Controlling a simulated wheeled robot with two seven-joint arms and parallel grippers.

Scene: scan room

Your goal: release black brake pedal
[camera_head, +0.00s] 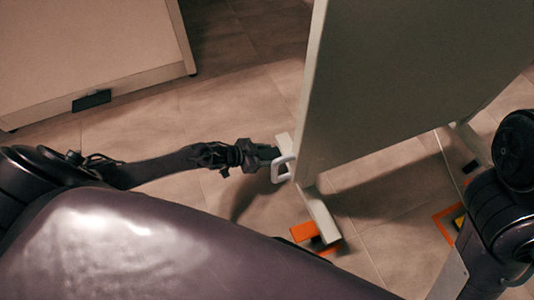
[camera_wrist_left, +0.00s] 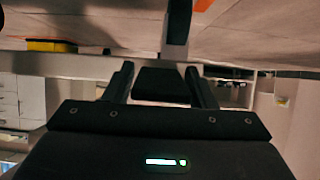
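I cannot tell for certain which dark part is the black brake pedal. A small dark piece (camera_head: 325,249) shows beside an orange pedal (camera_head: 318,231) at the near foot of the tall grey panel (camera_head: 400,80). Another small black piece (camera_head: 470,167) is at the panel's far foot. My left gripper (camera_head: 272,153) is low beside the panel's edge, next to the white loop handle (camera_head: 282,170), apart from the orange pedal. In the left wrist view its two fingers (camera_wrist_left: 161,70) are spread, with a dark block (camera_wrist_left: 161,86) between them that may be its own part. My right gripper is out of view.
A pale cabinet (camera_head: 90,45) with a black plate (camera_head: 92,100) on its lower front stands at the upper left. The tiled floor (camera_head: 235,95) between cabinet and panel is clear. The left wrist view shows a yellow and black object (camera_wrist_left: 52,45) on the floor.

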